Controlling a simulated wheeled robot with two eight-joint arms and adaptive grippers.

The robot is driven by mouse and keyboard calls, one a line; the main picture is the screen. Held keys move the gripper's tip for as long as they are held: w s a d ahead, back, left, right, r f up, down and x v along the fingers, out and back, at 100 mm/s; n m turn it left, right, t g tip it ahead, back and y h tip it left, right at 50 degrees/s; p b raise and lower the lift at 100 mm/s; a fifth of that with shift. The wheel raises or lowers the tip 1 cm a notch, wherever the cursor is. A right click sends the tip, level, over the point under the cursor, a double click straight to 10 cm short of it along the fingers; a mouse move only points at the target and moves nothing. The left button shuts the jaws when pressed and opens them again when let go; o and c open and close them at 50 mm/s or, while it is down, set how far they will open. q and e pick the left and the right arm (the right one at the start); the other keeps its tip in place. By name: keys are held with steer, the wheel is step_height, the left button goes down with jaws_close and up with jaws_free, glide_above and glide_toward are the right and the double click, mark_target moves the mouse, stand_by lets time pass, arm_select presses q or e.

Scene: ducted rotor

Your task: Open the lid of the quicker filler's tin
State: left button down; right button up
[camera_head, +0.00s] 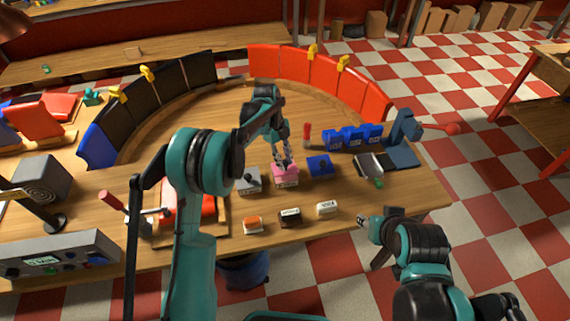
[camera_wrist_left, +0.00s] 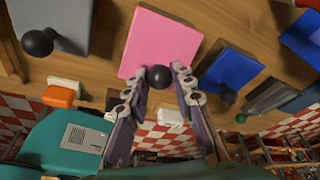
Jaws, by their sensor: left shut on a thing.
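A pink tin (camera_head: 285,177) stands on the wooden bench between a grey tin (camera_head: 248,181) and a blue tin (camera_head: 320,165). My left gripper (camera_head: 285,161) is over the pink tin. In the left wrist view its fingers (camera_wrist_left: 160,82) are shut on the black ball knob (camera_wrist_left: 158,77) of the pink lid (camera_wrist_left: 160,42). The grey lid (camera_wrist_left: 50,25) and the blue lid (camera_wrist_left: 230,80) have similar black knobs. I cannot read which tin is the quicker filler's. My right gripper (camera_head: 366,223) is near the bench's front edge, away from the tins; its jaws are unclear.
Orange (camera_head: 253,224), dark (camera_head: 290,216) and white (camera_head: 327,209) labelled blocks lie in front of the tins. Blue blocks (camera_head: 352,138) and a blue-grey device (camera_head: 403,140) stand at the back right. Red and black curved panels (camera_head: 320,72) ring the far side.

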arm_select(q)
steer(key=shift+w+a+r+g+h, duration=0.25)
steer(key=shift+w+g, duration=0.25)
steer(key=shift+g, duration=0.2)
steer(key=shift+w+a+r+g+h, duration=0.1)
steer(key=shift+w+r+g+h, duration=0.15)
steer(key=shift+w+g, duration=0.35)
steer(key=shift+s, duration=0.1)
steer(key=c, duration=1.3)
jaws_free()
steer(key=shift+o, duration=0.2)
steer(key=v, duration=0.7)
steer(key=shift+w, duration=0.2)
steer(key=shift+a+r, duration=0.1)
steer(key=shift+r, duration=0.05)
